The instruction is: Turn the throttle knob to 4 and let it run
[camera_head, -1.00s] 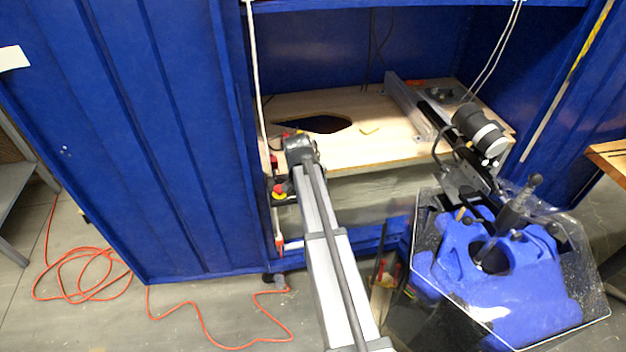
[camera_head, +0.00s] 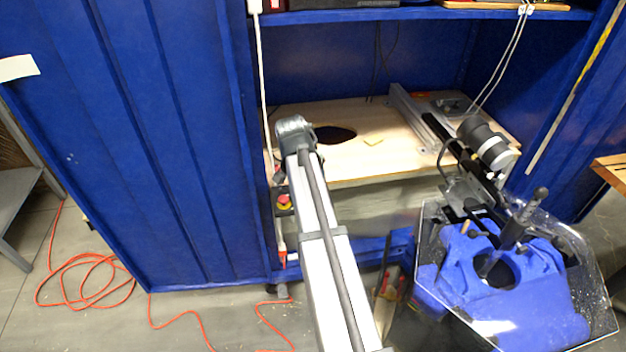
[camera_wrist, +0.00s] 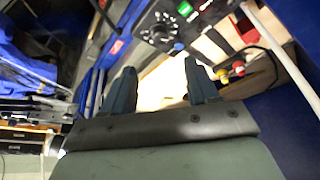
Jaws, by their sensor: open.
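In the wrist view, a black control panel (camera_wrist: 165,25) with white dial marks shows beyond my fingers. A dark round knob (camera_wrist: 158,33) sits within its marks; the number it points at is too small to read. My gripper (camera_wrist: 160,74) is open and empty, its two dark fingers spread below the panel in the picture. The knob appears apart from both fingers. In the head view, my arm reaches toward the cabinet, and neither the fingers nor the knob can be made out there.
A red and yellow emergency stop (camera_head: 284,202) is beside my arm; a similar button (camera_wrist: 238,68) shows in the wrist view. A wooden shelf (camera_head: 350,155) with a dark opening lies beyond. A blue machine (camera_head: 520,285) under a clear guard stands right. An orange cable (camera_head: 85,280) lies on the floor.

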